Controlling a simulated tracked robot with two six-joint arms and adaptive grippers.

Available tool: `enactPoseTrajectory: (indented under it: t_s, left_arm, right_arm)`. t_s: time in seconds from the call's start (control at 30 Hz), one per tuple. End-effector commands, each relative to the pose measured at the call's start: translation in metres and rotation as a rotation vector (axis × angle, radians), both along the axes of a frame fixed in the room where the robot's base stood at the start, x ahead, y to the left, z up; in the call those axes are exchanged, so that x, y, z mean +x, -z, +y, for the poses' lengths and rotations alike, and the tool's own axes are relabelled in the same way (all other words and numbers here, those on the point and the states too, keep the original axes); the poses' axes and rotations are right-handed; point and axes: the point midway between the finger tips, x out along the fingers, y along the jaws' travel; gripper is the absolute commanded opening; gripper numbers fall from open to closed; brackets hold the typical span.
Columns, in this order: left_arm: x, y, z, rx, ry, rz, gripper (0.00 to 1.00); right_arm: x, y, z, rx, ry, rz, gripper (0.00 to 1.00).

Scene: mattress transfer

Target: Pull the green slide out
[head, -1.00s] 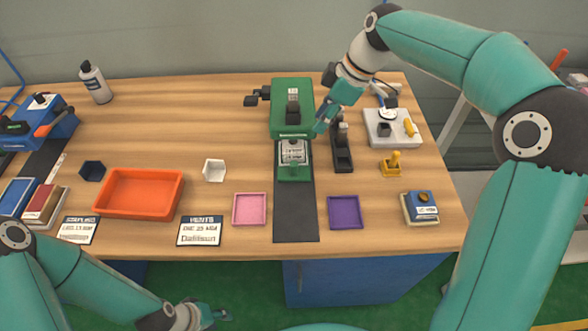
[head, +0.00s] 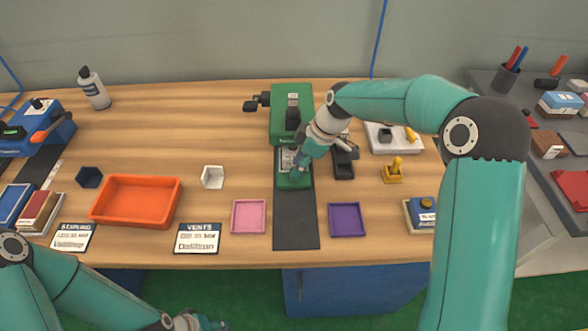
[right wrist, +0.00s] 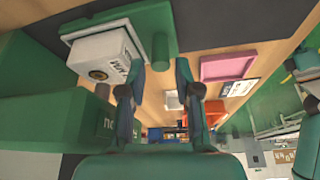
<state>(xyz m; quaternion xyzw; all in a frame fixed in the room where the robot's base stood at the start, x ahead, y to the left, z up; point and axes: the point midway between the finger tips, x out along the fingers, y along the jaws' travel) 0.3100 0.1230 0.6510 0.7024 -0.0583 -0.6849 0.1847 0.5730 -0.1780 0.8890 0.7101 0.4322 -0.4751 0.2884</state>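The green slide (head: 292,181) sticks out of the front of the green machine (head: 291,97) along the dark strip. In the right wrist view the slide (right wrist: 100,22) carries a pale lettered block (right wrist: 103,55), and a round green post (right wrist: 162,35) rises from its end. My right gripper (head: 299,168) is over the slide's front end and hides part of it. In the right wrist view its fingers (right wrist: 160,70) are apart, with the post's end between the tips or just beyond them. My left gripper (head: 206,323) is at the bottom edge, partly cut off.
A black stapler-like tool (head: 343,163) and a yellow stamp (head: 393,171) stand right of the slide. A pink tray (head: 248,216) and a purple tray (head: 346,219) flank the dark strip (head: 295,225), which is bare in front. An orange bin (head: 135,201) lies to the left.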

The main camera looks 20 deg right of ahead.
Motion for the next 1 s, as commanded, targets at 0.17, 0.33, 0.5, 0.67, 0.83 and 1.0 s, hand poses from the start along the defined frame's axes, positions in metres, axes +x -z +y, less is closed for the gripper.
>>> enactPoseTrajectory:
  t_s: [0.17, 0.33, 0.5, 0.67, 0.83, 1.0]
  left_arm:
    - [0.000, -0.004, 0.000, 0.000, 0.000, 0.000, 0.40]
    - [0.000, -0.004, 0.000, 0.000, 0.000, 0.000, 0.40]
    - [0.000, -0.004, 0.000, 0.000, 0.000, 0.000, 0.40]
    - [0.000, -0.004, 0.000, 0.000, 0.000, 0.000, 0.40]
    - [0.000, -0.004, 0.000, 0.000, 0.000, 0.000, 0.40]
    - [0.000, -0.004, 0.000, 0.000, 0.000, 0.000, 0.40]
  right_arm:
    - [0.004, 0.023, 0.008, 0.000, -0.001, 0.002, 0.33]
    - [0.006, 0.032, 0.012, 0.000, 0.000, 0.000, 0.33]
    - [0.006, 0.033, 0.012, 0.000, 0.000, 0.000, 0.33]
    - [0.006, 0.033, 0.012, 0.000, 0.000, 0.000, 0.26]
    - [0.006, 0.033, 0.012, 0.000, 0.000, -0.001, 0.00]
    - [0.007, 0.033, 0.012, -0.001, -0.001, -0.001, 0.00]
